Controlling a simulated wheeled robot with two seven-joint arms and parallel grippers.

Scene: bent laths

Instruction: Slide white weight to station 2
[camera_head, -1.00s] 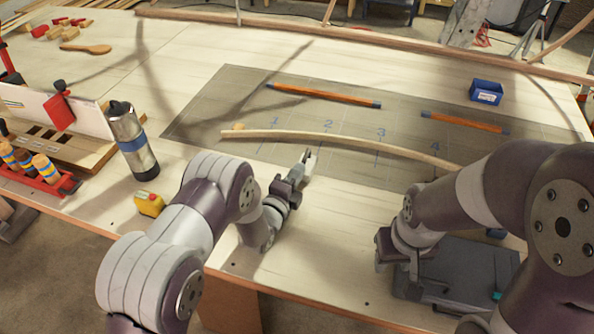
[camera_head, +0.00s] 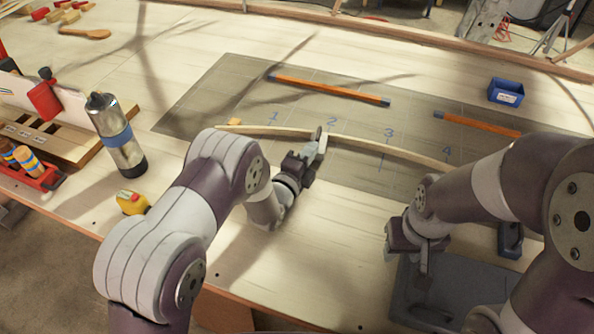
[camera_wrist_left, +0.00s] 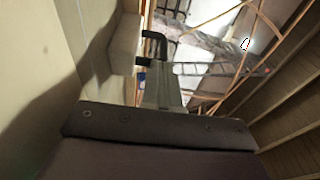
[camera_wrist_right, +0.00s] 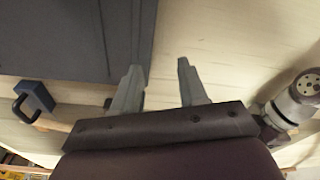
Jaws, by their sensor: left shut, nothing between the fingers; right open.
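A long pale bent lath (camera_head: 380,146) lies across the grey marked mat (camera_head: 190,115), with stations numbered 1 to 4. A small white block, apparently the white weight (camera_head: 323,143), shows at the lath just below the numeral 2 (camera_head: 332,121). The left wrist view shows a pale block (camera_wrist_left: 124,45) with a black handle just ahead of the fingertips. My left gripper (camera_head: 313,150) is shut and empty, close beside the block; contact cannot be told. My right gripper (camera_head: 424,265) is open and empty above a dark grey case; its spread fingers show in the right wrist view (camera_wrist_right: 160,82).
Two orange laths (camera_head: 330,90) with blue ends lie beyond the bent lath. A steel flask (camera_head: 118,140) and yellow tape measure (camera_head: 132,202) stand left of my left arm. The dark grey case (camera_head: 408,290) lies below my right gripper.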

